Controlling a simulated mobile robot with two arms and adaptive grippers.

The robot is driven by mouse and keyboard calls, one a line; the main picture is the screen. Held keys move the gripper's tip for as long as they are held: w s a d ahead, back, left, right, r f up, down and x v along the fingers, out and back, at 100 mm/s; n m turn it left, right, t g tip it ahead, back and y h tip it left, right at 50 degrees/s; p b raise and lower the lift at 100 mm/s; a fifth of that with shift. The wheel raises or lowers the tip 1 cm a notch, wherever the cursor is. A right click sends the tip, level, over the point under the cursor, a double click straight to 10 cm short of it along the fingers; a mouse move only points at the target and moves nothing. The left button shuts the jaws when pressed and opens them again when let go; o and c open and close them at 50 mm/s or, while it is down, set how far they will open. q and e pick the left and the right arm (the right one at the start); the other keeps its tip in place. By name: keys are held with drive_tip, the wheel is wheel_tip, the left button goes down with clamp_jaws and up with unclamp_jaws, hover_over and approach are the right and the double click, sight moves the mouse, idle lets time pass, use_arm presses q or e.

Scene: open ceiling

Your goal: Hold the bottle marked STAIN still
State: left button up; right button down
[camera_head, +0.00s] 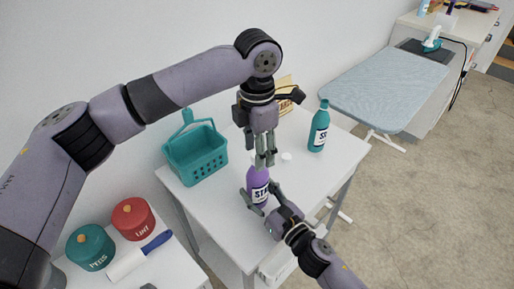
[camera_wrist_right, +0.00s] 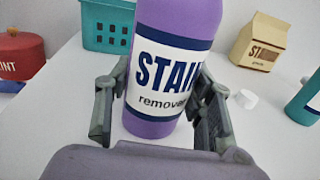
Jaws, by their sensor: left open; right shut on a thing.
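The purple bottle (camera_head: 256,178) stands upright on the white table; its label reads STAIN remover in the right wrist view (camera_wrist_right: 168,72). My right gripper (camera_head: 257,199) is shut on the bottle's lower body, one finger on each side. My left gripper (camera_head: 265,158) points down at the bottle's top with its fingers open. The fingers hide the bottle's neck in the head view, and the top is out of the right wrist view.
A small white cap-like piece (camera_head: 287,156) lies behind the bottle. A teal basket (camera_head: 196,158) stands left, a teal bottle (camera_head: 319,128) right and a tan carton (camera_head: 286,97) at the back. The white table (camera_head: 222,222) is bare at the front left.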

use_arm(q)
drive_tip(key=shift+r, duration=2.3)
drive_tip(key=shift+c, duration=0.3)
